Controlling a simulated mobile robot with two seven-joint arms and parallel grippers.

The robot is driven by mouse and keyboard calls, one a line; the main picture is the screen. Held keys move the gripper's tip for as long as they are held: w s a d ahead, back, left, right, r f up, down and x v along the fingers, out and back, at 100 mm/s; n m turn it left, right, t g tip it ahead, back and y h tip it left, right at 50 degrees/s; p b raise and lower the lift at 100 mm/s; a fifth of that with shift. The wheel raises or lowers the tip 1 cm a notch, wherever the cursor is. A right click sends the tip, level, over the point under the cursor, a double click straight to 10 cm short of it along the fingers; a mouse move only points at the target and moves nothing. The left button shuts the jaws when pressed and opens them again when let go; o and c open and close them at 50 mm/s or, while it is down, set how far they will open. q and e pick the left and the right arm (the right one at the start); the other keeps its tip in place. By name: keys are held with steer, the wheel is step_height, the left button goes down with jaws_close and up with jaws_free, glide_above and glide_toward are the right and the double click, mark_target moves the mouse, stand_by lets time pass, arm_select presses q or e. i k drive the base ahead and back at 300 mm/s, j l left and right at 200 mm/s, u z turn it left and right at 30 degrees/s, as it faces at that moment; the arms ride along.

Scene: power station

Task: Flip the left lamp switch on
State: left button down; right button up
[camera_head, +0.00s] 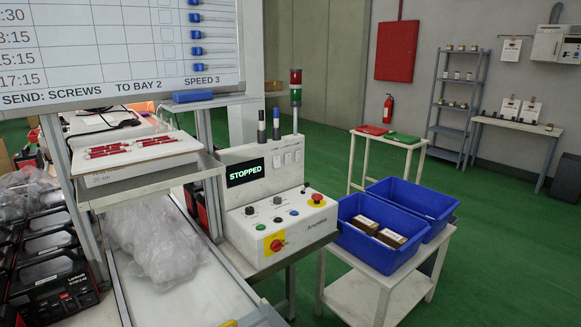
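A white control panel (242,203) stands at the middle of the head view, with a dark display (245,172) reading "STOPPED" in green. To the right of the display, three small white switches sit side by side on the upright face. The left lamp switch (276,161) appears to be the one nearest the display, with the middle switch (288,158) and right switch (298,156) beside it. They are too small to tell which way each is tipped. Neither of my grippers is in view, and nothing visibly touches the panel.
Below the switches are several knobs and buttons, a red-and-yellow emergency stop (317,200) and a red rotary switch (277,242). A signal tower (296,89) stands behind. Blue bins (365,262) on a white table are at right. A conveyor (165,292) with plastic bags lies at left.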

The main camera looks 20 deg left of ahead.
mark_target(277, 159)
steer(key=i+l+u, duration=0.1)
steer(key=i+l, duration=0.9)
steer(key=i, duration=0.25)
steer(key=i+l, duration=0.2)
steer(key=i, duration=0.25)
